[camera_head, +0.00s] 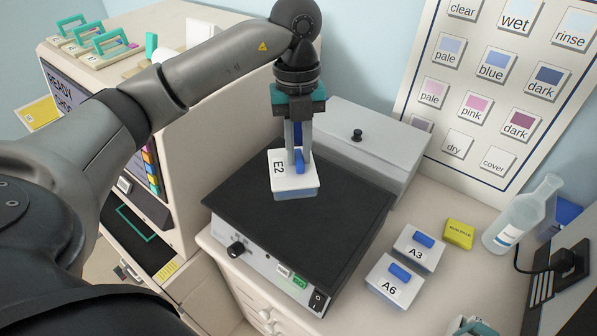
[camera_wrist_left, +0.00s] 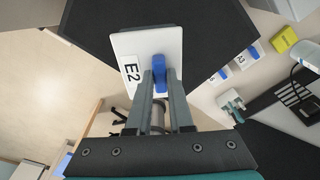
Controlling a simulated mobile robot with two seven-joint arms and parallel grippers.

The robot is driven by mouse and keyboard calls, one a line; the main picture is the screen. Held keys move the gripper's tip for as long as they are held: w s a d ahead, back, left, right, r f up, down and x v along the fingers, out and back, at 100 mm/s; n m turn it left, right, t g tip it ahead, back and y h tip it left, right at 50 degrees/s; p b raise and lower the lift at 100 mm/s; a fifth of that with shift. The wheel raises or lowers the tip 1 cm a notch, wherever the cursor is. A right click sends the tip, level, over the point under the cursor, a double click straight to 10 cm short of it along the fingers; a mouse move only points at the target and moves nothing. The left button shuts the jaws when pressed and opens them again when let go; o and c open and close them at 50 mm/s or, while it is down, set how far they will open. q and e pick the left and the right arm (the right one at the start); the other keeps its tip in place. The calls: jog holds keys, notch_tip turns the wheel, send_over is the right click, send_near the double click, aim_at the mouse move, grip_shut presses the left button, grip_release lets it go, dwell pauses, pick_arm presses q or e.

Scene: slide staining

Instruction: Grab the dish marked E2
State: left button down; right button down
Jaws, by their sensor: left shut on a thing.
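The dish marked E2 (camera_head: 286,185) has a white lid with a blue handle and a pale blue body below. It is over the black top of the hotplate-like device (camera_head: 350,203); I cannot tell whether it touches that top. My left gripper (camera_head: 299,165) comes down from above, shut on the dish's blue handle. In the left wrist view the E2 lid (camera_wrist_left: 130,50) lies just beyond the fingertips (camera_wrist_left: 160,75), with the handle between them.
Dishes A3 (camera_head: 413,254) and A6 (camera_head: 385,288) stand on the counter right of the device, near a yellow block (camera_head: 459,233) and a clear bottle (camera_head: 522,215). A grey box (camera_head: 375,140) stands behind. A chart board (camera_head: 500,95) is on the back wall.

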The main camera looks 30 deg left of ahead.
aim_at(299, 156)
pick_arm(q)
notch_tip(299, 156, up, 12)
jog(key=p, duration=0.2)
